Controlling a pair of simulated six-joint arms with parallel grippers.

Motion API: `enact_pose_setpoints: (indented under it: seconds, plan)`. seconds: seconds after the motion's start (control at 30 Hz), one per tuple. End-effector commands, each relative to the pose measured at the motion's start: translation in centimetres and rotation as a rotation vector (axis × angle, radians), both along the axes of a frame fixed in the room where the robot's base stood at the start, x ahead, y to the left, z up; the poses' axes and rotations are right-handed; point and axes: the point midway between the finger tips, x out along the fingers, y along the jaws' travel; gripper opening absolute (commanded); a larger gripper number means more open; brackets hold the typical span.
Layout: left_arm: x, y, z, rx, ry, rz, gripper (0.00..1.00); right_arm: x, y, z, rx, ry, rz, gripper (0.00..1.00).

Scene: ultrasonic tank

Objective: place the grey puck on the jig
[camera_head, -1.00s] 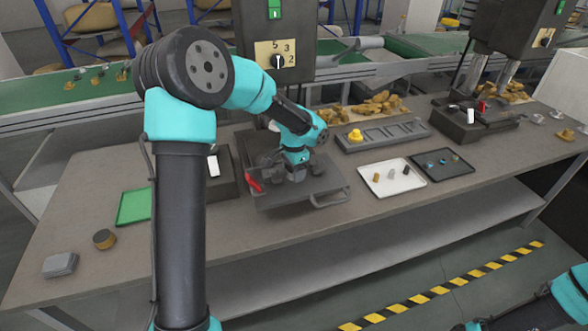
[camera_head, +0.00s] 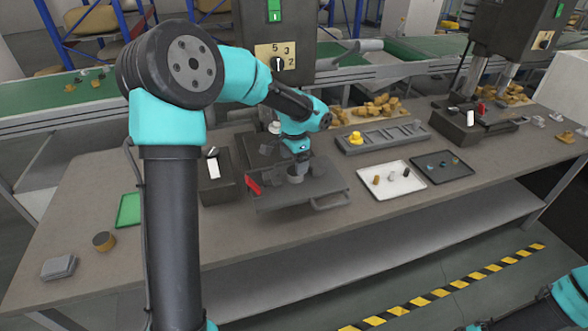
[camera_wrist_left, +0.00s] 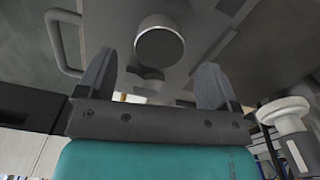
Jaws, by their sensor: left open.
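The grey puck (camera_head: 295,179) stands on the grey plate of the jig (camera_head: 270,201), which has a loop handle at its front right and a red lever at its left. In the left wrist view the puck (camera_wrist_left: 160,43) shows as a short cylinder with a dark round face, just beyond the fingertips. My left gripper (camera_head: 299,166) is above the puck, open and empty. In the left wrist view its two fingers (camera_wrist_left: 155,70) are spread wide, clear of the puck. My right gripper is out of view; only part of that arm shows at the bottom right.
A press column with a dial (camera_head: 277,60) rises behind the jig. A dark box (camera_head: 215,186) and a green tray (camera_head: 130,209) are to the left. A slotted rack (camera_head: 385,135), a white tray (camera_head: 396,190) and a dark tray (camera_head: 440,177) are to the right.

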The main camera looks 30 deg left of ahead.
Motion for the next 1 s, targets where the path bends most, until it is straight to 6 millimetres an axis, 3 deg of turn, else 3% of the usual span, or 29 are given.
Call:
enact_pose_setpoints:
  seconds: [0.2, 0.4, 1.0]
  plan:
    - [0.0, 0.0, 4.3, -0.001, -0.004, 0.000, 0.86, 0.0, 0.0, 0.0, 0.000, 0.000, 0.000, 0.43]
    - [0.0, 0.0, 6.7, 0.000, -0.001, 0.000, 0.86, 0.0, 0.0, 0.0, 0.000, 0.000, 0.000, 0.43]
    - [0.0, 0.0, 7.3, 0.000, 0.001, 0.000, 0.86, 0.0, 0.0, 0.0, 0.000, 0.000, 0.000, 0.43]
